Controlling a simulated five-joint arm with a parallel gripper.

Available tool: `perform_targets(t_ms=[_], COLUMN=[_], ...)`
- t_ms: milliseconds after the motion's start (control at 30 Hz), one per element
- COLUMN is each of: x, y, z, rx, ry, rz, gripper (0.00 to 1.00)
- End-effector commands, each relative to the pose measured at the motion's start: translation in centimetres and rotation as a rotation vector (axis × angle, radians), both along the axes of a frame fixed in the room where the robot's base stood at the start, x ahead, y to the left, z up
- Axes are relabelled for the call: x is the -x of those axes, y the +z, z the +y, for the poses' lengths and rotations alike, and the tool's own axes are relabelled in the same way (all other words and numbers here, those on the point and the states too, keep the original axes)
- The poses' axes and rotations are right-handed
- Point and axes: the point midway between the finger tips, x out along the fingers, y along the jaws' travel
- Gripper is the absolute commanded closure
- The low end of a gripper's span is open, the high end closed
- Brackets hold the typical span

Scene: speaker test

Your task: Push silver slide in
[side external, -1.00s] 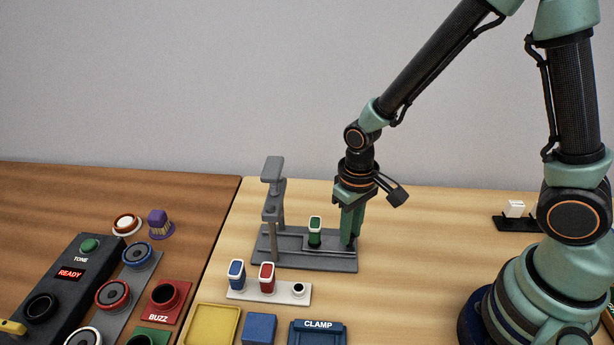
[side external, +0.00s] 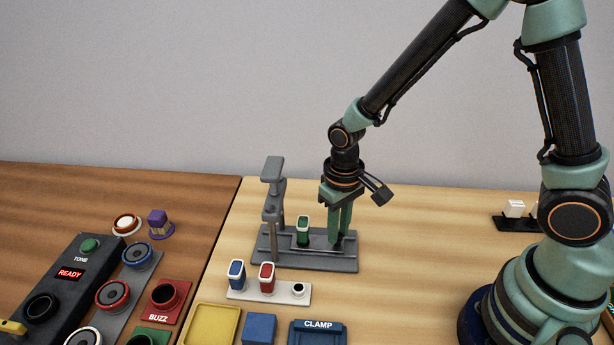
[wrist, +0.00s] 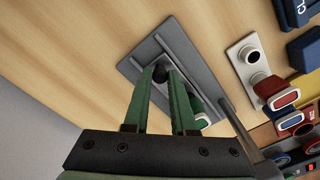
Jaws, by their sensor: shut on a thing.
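The silver slide (side external: 319,242) lies in the grey base (side external: 300,264), carrying a green piece with a white rim (side external: 303,230) upright on it. In the side view my gripper (side external: 337,241) points down at the slide's right part, just right of the green piece. In the wrist view my gripper (wrist: 161,74) has its fingertips around a small dark knob (wrist: 160,75) on the slide and is shut on it. The green piece (wrist: 203,121) is partly hidden behind a finger there. A grey press (side external: 272,190) stands at the base's left end, left of the green piece.
A white holder (side external: 300,293) in front of the base carries a blue piece (side external: 236,273) and a red piece (side external: 266,276). A yellow tray (side external: 212,325), a blue block (side external: 260,328) and a CLAMP holder (side external: 318,333) lie nearer.

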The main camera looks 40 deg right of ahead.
Motion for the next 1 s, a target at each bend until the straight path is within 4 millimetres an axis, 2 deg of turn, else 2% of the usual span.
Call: perform_targets(t_ms=[100, 300, 667, 700, 767, 800, 1000], x=[-1.9, -3.7, -4.2, -4.2, -4.2, -4.1, -4.0], y=[0.0, 0.1, 0.1, 0.1, 0.1, 0.1, 0.0], z=[1.8, 3.6, 4.1, 4.2, 4.2, 4.1, 4.0], rx=[-0.002, -0.002, -0.004, -0.004, -0.004, -0.004, -0.002], ry=[0.004, 0.002, 0.003, 0.004, 0.004, 0.004, 0.002], rz=[-0.006, -0.007, -0.013, -0.013, -0.013, -0.012, -0.007], gripper=[1.00, 1.00, 1.00, 0.72, 0.49, 0.45, 0.45])
